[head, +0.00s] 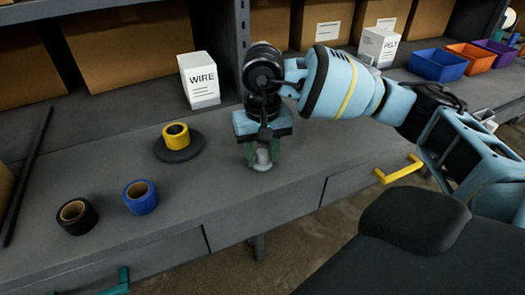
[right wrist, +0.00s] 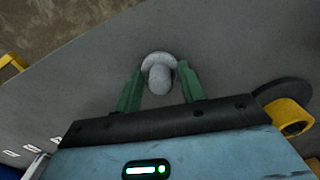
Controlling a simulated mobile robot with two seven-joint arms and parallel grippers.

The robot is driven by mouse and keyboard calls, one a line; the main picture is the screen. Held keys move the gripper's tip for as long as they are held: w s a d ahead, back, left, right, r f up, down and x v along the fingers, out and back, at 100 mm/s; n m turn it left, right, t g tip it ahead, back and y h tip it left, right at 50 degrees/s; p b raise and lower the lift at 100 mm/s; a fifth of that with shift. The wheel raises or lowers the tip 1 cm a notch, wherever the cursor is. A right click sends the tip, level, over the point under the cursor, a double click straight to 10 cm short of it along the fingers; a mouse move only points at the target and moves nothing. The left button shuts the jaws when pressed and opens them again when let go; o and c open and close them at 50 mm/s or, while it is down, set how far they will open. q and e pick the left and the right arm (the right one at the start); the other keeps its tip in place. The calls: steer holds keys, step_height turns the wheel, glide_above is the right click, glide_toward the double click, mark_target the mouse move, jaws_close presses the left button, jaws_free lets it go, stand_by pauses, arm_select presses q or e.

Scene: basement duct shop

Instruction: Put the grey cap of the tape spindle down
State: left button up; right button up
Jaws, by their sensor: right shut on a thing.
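The grey cap (head: 262,161), a pale disc with a rounded knob, is between the green fingers of my right gripper (head: 262,153), low over the bench. In the right wrist view the cap (right wrist: 158,62) shows between the fingertips of the right gripper (right wrist: 158,80), which is shut on it. I cannot tell whether the cap touches the bench top. The tape spindle's dark round base (head: 190,153) stands to the left of the gripper, with a yellow tape roll (head: 176,130) on it. The spindle also shows at the right of the right wrist view (right wrist: 283,91). My left gripper is out of view.
A blue tape roll (head: 140,198) and a black tape roll (head: 76,217) lie on the grey bench (head: 225,208) at left. A white WIRE box (head: 199,82) stands behind. Coloured bins (head: 438,66) are at back right. Bench space around the cap is clear.

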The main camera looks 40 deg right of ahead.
mark_target(263, 152)
steer(key=shift+f, duration=0.15)
steer(key=o, duration=0.9)
steer(key=shift+o, duration=0.2)
steer(key=shift+r, duration=0.35)
step_height(263, 152, up, 12)
steer(key=shift+f, duration=0.15)
steer(key=shift+f, duration=0.1)
